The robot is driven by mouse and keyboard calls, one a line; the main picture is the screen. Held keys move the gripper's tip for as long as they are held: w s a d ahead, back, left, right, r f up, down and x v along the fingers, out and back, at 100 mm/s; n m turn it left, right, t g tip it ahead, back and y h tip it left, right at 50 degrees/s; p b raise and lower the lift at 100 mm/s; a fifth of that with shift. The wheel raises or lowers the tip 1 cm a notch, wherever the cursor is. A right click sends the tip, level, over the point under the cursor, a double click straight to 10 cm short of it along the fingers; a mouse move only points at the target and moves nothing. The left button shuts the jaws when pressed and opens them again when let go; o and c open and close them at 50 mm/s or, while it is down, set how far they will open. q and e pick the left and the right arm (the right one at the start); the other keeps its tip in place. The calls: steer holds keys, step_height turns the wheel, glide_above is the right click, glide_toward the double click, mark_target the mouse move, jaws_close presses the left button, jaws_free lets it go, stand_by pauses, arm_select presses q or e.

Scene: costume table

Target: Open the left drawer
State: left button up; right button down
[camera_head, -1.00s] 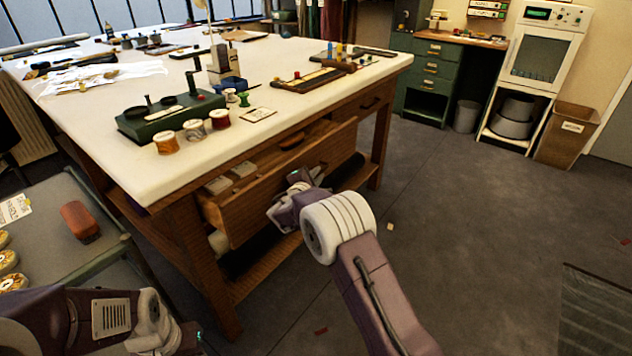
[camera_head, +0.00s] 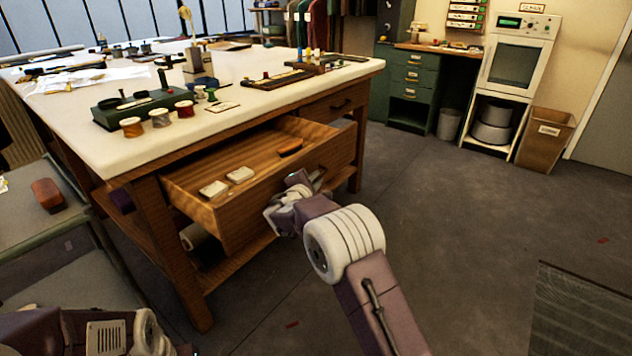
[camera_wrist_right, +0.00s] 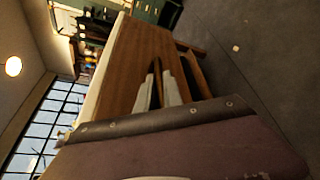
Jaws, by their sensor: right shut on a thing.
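The left drawer (camera_head: 240,211) of the big white-topped table is pulled well out, and its inside shows. Two pale blocks (camera_head: 214,188) and a dark brown item (camera_head: 290,147) lie in it. My right gripper (camera_head: 296,186) is at the drawer's front face, shut on its handle; the handle itself is mostly hidden behind the gripper. In the right wrist view my right fingers (camera_wrist_right: 158,88) are close together against the wooden front. My left arm shows at the bottom left of the head view, but its gripper is out of view.
The white tabletop (camera_head: 130,150) carries spools, a green device (camera_head: 137,108) and other sewing items. A second drawer (camera_head: 335,106) to the right is closed. A grey cart (camera_head: 30,225) stands at the left.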

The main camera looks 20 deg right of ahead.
steer(key=c, duration=1.8)
jaws_free()
steer(key=shift+o, duration=0.2)
steer(key=p+v, duration=0.1)
steer(key=v, duration=0.8)
